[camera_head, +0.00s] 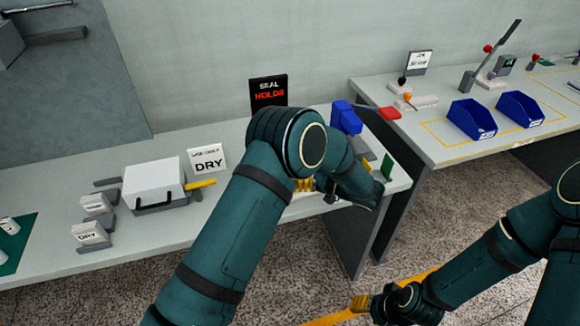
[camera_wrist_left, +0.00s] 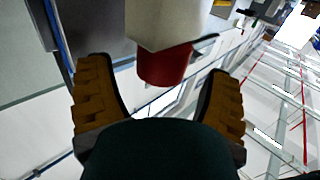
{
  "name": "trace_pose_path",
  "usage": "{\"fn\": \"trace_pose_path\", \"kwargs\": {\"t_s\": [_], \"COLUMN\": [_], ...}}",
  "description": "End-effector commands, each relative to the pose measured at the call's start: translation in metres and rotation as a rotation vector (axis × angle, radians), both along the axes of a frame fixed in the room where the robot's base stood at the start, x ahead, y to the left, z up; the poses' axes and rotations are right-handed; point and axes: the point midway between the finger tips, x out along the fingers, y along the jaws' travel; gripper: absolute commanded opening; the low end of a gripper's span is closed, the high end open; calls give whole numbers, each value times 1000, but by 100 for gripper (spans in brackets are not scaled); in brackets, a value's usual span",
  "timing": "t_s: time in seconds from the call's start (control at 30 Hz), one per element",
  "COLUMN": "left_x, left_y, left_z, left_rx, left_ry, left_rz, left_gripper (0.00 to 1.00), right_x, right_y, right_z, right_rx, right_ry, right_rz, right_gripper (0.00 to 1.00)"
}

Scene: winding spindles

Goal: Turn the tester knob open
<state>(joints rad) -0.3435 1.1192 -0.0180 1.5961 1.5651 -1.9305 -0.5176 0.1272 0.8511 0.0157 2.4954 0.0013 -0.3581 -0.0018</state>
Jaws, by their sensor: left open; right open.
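A red, round, knob-like part (camera_wrist_left: 165,64) shows in the left wrist view, below a pale block-like body (camera_wrist_left: 175,22). My left gripper (camera_wrist_left: 160,75) is open, with its two brown padded fingers on either side of the red part; I see no clear contact. In the head view, my left arm covers most of this spot, and the tester knob cannot be made out there. A black sign (camera_head: 268,92) reading "SEAL HOLDS" stands behind the arm. My right gripper (camera_head: 362,303) is low at the bottom, open and empty, away from the tables.
On the left table (camera_head: 50,255) are a white box (camera_head: 153,180) with a yellow handle and a "DRY" sign (camera_head: 208,159). Blue bins (camera_head: 472,119) sit on the right table.

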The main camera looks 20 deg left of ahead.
Motion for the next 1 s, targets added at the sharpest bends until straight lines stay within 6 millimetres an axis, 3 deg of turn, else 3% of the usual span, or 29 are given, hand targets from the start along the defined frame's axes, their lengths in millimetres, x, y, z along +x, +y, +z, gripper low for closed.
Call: {"fn": "trace_pose_path", "kwargs": {"t_s": [0.3,0.5,1.0], "left_x": [-11,-16,-18], "left_y": [-65,-93,-102], "left_z": [0,0,0], "left_rx": [1,2,1], "left_ry": [-2,-1,-1], "left_rz": [-4,-2,0], "left_gripper": [80,80,80], "right_x": [0,0,0], "right_y": [0,0,0], "right_z": [0,0,0], "right_rx": [0,0,0], "right_ry": [0,0,0], "right_rz": [0,0,0], "right_gripper": [47,47,47]}}
